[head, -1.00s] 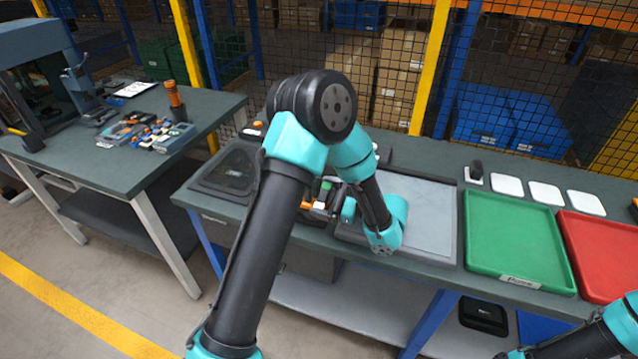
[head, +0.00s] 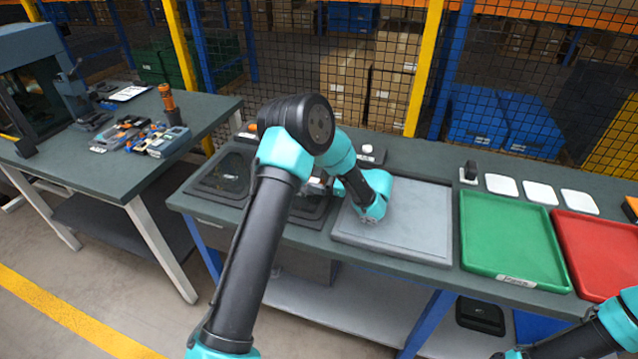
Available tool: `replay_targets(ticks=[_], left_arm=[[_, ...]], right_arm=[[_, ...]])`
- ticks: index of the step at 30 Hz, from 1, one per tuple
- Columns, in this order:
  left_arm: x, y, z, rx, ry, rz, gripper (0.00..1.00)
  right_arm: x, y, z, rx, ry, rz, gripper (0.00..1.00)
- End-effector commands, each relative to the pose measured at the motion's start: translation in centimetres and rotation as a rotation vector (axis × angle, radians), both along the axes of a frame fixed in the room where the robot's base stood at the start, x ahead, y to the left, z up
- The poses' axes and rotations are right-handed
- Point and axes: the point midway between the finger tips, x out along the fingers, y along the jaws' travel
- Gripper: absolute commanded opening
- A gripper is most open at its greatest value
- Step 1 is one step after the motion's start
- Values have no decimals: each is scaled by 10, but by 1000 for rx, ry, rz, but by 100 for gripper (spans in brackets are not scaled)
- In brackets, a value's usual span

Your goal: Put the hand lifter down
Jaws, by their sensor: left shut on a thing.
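My left arm reaches over the bench, and its left gripper (head: 317,184) is at the near side of the bench's back strip, above the second dark framed pad. The gripper is mostly hidden behind my own arm links. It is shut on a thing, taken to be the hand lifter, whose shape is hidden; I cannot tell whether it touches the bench. My right gripper is out of view; only part of the right arm shows at the lower right.
A dark framed pad (head: 222,174), another dark pad (head: 307,209) and a grey plate (head: 410,237) lie on the bench. A green tray (head: 510,235) and a red tray (head: 607,250) stand to the right. White squares (head: 540,193) lie behind them. A left table (head: 95,172) carries tools.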

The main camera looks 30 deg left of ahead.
Motion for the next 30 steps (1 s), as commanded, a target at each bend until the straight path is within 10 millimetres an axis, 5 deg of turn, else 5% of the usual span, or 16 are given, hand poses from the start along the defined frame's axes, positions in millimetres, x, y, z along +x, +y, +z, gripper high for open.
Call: replay_targets(ticks=[11,30], left_arm=[[0,0,-34,0,-1,0,54],[0,0,-43,1,0,0,54]], right_arm=[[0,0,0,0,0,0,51],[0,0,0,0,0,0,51]])
